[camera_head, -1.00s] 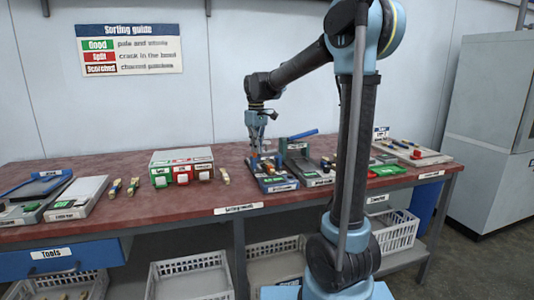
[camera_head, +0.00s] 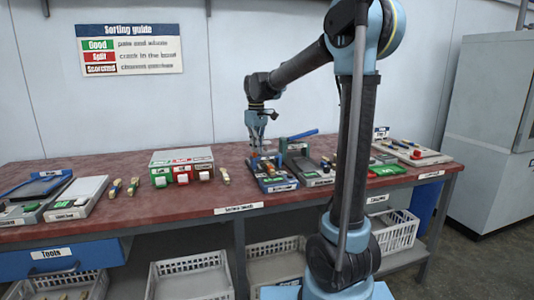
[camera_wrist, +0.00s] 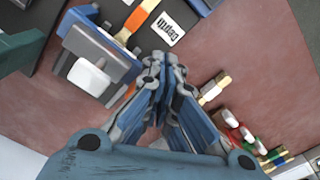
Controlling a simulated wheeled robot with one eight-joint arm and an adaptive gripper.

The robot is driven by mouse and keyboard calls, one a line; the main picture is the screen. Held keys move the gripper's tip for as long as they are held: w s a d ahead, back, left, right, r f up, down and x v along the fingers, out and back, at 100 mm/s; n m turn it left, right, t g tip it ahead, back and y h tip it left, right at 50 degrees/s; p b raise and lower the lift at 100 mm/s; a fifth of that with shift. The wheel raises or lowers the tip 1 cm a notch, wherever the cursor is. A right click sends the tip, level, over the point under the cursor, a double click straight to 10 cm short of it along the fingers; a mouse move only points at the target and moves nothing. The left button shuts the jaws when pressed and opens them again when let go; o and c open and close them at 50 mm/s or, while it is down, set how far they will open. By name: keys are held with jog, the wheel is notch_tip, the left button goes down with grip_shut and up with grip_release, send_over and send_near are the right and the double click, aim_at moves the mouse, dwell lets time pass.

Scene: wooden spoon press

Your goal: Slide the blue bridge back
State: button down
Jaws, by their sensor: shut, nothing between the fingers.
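The blue bridge (camera_wrist: 128,72) shows in the left of the wrist view, a blue and grey block with a white knob (camera_wrist: 88,77). A wooden spoon with an orange band (camera_wrist: 132,24) lies beside it, towards the top. My gripper (camera_wrist: 160,62) is shut and empty, with its fingertips to the right of the bridge and apart from it in the picture. In the head view my gripper (camera_head: 259,150) hangs just above the small blue fixture (camera_head: 277,183) at the middle of the bench. Whether it touches the fixture is hard to tell there.
A press with a blue lever (camera_head: 303,134) stands close on the right. Trays fill both bench ends. The red bench (camera_head: 225,200) is clear in front.

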jog(key=shift+s+f, duration=0.15)
jog(key=shift+f, duration=0.2)
jog(key=f, duration=0.1)
jog(key=w+f, duration=0.1)
jog(key=f, duration=0.1)
jog(key=shift+w, duration=0.3)
jog(key=shift+s+r, duration=0.5)
jog(key=shift+r, duration=0.05)
jog(key=shift+w+a+r, duration=0.1)
jog(key=shift+w, duration=0.15)
